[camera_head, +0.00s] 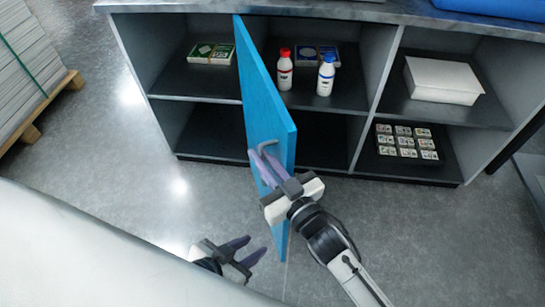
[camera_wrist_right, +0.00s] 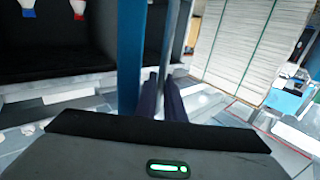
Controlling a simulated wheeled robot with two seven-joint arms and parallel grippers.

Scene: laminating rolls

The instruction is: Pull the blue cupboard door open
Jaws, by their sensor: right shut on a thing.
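The blue cupboard door (camera_head: 262,100) stands swung out from the cupboard, seen nearly edge-on in the head view. It also shows as a blue upright strip in the right wrist view (camera_wrist_right: 131,50). A grey bar handle (camera_head: 268,145) is on its face. My right gripper (camera_head: 262,165) is shut on the door handle; its dark fingers also show in the right wrist view (camera_wrist_right: 162,98). My left gripper (camera_head: 252,250) is open and empty, low over the floor, apart from the door.
The cupboard (camera_head: 385,70) has open shelves with a white bottle with a red cap (camera_head: 285,72), a white bottle with a blue cap (camera_head: 326,78), a white box (camera_head: 440,80) and several small boxes (camera_head: 405,142). A loaded pallet (camera_head: 30,70) stands at left. Floor before the cupboard is clear.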

